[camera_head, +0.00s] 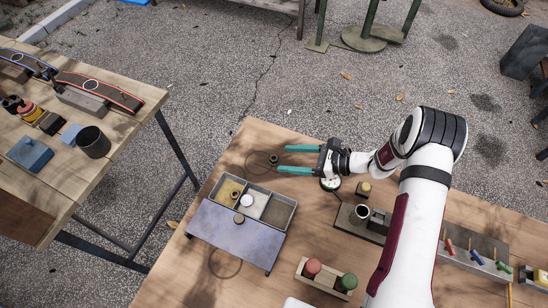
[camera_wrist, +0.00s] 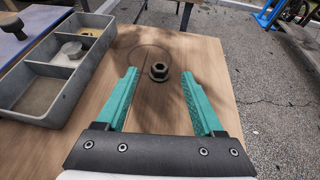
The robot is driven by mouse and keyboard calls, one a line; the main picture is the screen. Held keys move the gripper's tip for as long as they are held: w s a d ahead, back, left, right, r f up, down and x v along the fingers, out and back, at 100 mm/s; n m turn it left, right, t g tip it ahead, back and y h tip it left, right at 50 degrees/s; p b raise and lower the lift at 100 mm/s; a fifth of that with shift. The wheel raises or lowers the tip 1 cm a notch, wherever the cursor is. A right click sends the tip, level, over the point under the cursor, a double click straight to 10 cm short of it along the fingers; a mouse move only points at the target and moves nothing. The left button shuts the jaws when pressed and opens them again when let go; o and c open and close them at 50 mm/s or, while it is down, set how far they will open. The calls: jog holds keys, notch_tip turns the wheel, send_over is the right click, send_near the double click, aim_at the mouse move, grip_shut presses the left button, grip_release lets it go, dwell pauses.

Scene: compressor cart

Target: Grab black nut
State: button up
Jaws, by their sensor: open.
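The black nut (camera_head: 273,159) sits on the wooden table near its far edge, inside a faint ring mark. In the wrist view the dark flanged nut (camera_wrist: 159,72) lies ahead of my gripper (camera_wrist: 160,88), roughly midway between the lines of its two teal fingers and a little beyond their tips. My gripper (camera_head: 280,158) is open and empty, with the fingers pointing left toward the nut.
A grey divided tray (camera_head: 290,210) stands to the near left, holding a brass-coloured nut (camera_head: 234,194) and a pale bolt (camera_head: 246,200). A purple-blue panel (camera_head: 230,238) adjoins it. A block with red and green knobs (camera_head: 325,283) stands nearer. The table around the nut is clear.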

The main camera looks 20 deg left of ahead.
aim_at(275, 158)
jog(key=x, duration=0.4)
jog(key=shift+d, duration=0.1)
grip_shut()
